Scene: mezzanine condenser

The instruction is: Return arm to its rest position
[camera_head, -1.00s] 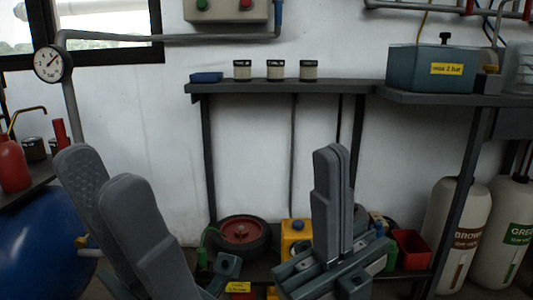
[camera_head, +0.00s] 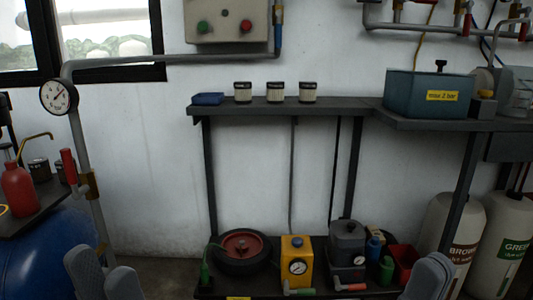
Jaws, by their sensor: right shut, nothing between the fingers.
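My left gripper (camera_head: 104,266) shows at the bottom left edge of the head view, its two grey fingers pointing up with a gap between them. It is open and empty. My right gripper (camera_head: 430,274) shows at the bottom right, its fingers together and empty. Both are low in the picture, and only their finger ends show. The arms behind them are out of view.
A shelf (camera_head: 345,107) holds a blue tray, several jars and a teal box (camera_head: 430,94). Below, a low shelf holds a red wheel (camera_head: 241,246), a yellow unit (camera_head: 297,262) and a grey pump (camera_head: 347,243). White cylinders (camera_head: 457,240) stand right, a blue tank (camera_head: 45,258) left.

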